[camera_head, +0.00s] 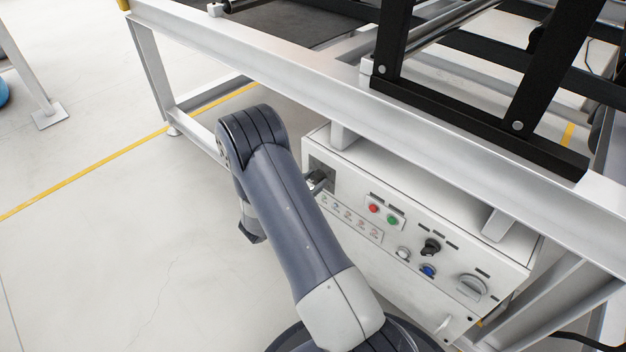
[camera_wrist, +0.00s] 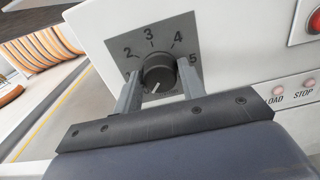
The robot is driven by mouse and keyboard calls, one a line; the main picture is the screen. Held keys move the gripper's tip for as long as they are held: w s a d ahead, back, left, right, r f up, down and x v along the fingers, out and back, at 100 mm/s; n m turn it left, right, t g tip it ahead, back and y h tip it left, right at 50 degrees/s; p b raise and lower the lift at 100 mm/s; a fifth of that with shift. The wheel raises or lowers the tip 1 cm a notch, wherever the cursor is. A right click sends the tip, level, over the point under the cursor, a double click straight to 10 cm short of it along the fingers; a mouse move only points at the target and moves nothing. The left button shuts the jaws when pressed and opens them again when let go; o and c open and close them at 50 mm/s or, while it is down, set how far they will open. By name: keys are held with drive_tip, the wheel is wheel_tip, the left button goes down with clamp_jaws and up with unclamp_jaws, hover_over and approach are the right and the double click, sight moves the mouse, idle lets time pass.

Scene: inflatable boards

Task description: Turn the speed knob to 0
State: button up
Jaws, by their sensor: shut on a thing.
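The speed knob (camera_wrist: 158,70) is a dark round knob on a grey dial plate (camera_wrist: 120,47) with the numbers 2, 3, 4 and 5 showing. A white mark on the knob's face points down and slightly left in the wrist view. My gripper (camera_wrist: 159,80) is shut on the knob, one finger at each side. In the head view my gripper (camera_head: 318,181) is at the left end of the white control box (camera_head: 405,225), and the knob is hidden behind it.
Right of the dial are a red button (camera_head: 374,208), a green button (camera_head: 392,221), a black selector (camera_head: 431,246), a blue button (camera_head: 428,271) and a grey rotary switch (camera_head: 472,286). A white machine frame (camera_head: 290,72) runs above the box. Open floor lies left.

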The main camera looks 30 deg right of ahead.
drive_tip(key=o, duration=1)
drive_tip(key=shift+c, duration=0.2)
drive_tip(key=p+v, duration=0.2)
drive_tip(key=v, duration=0.8)
drive_tip(key=shift+a, duration=0.4)
drive_tip(key=shift+s, duration=0.1)
drive_tip(key=b+x, duration=0.2)
drive_tip(key=x, duration=0.9)
drive_tip(key=shift+f, duration=0.1)
drive_tip(key=shift+m+b, duration=0.45)
drive_tip(key=shift+m, duration=0.05)
